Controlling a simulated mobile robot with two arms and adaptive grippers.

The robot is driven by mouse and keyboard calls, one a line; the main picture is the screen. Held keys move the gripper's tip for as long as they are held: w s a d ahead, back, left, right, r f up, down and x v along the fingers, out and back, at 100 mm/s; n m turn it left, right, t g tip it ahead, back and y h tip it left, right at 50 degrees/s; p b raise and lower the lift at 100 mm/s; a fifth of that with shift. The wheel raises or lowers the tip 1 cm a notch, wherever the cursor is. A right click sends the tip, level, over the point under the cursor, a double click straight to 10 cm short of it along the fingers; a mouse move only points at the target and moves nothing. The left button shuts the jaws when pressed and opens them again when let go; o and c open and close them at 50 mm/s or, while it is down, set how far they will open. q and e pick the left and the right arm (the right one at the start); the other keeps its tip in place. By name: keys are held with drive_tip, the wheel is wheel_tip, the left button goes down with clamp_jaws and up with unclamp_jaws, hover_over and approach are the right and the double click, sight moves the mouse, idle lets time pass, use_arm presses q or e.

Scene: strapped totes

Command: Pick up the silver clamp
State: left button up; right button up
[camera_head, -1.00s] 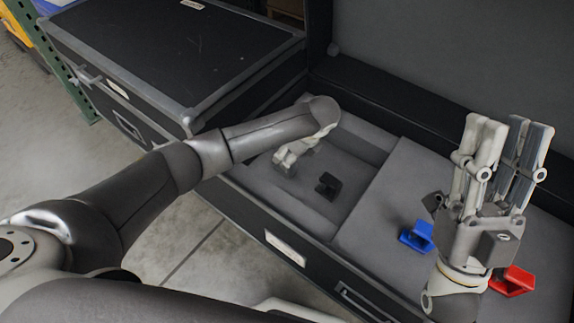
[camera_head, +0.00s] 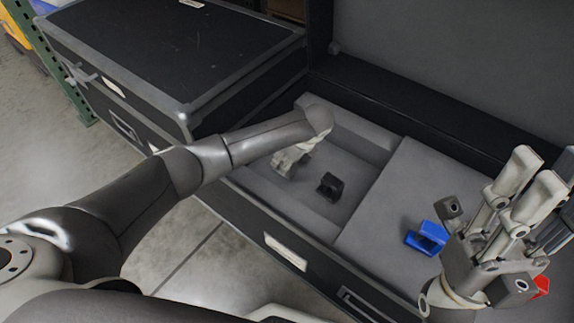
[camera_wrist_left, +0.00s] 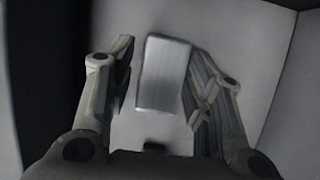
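The silver clamp (camera_wrist_left: 163,75) shows in the left wrist view as a pale, blurred block between the fingers of my left gripper (camera_wrist_left: 160,85). The fingers are spread on either side, with a visible gap at the left; whether the right finger touches it I cannot tell. In the head view my left gripper (camera_head: 288,165) points down into the left compartment of the open case, and I cannot make out the silver clamp there. My right gripper (camera_head: 540,190) is raised at the right with its fingers upward, apart and empty, partly cut off by the picture edge.
A black clamp (camera_head: 330,186) lies beside my left gripper in the recessed compartment. A blue clamp (camera_head: 427,238) and a red clamp (camera_head: 541,286), mostly hidden by my right gripper, lie on the right panel. A closed black case (camera_head: 170,50) stands behind left.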

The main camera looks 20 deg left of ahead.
use_arm(q)
clamp_jaws()
